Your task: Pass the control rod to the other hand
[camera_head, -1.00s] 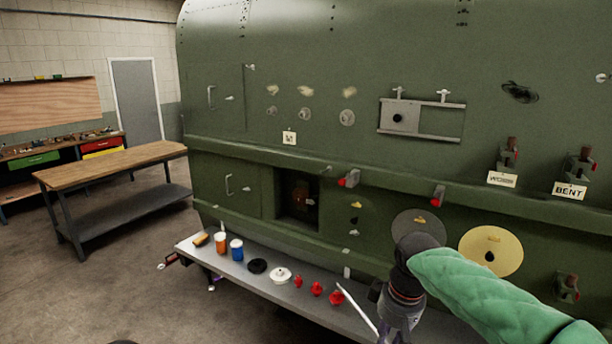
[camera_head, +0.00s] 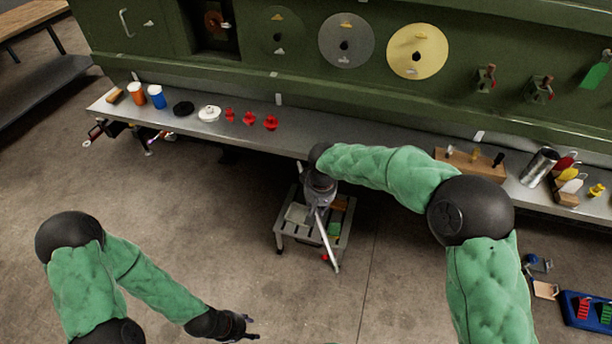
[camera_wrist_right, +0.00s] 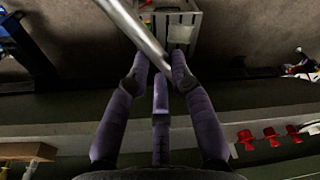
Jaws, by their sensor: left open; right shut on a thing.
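The control rod, a thin pale metal rod, is held by my right gripper (camera_head: 320,205). In the head view its lower end (camera_head: 331,255) slants down above a small grey cart. In the right wrist view the rod (camera_wrist_right: 138,28) crosses between the purple fingertips of the right gripper (camera_wrist_right: 160,72). My left gripper (camera_head: 245,328) is at the bottom of the head view, open and empty, left of the rod and apart from it. Its fingers are small and dark there.
The grey shelf (camera_head: 330,137) along the green fuselage (camera_head: 290,65) carries cups, red knobs, a wooden block (camera_head: 468,163) and a metal can (camera_head: 538,167). The small cart (camera_head: 282,236) stands on the floor below the rod. A blue tray (camera_head: 572,318) lies at lower right.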

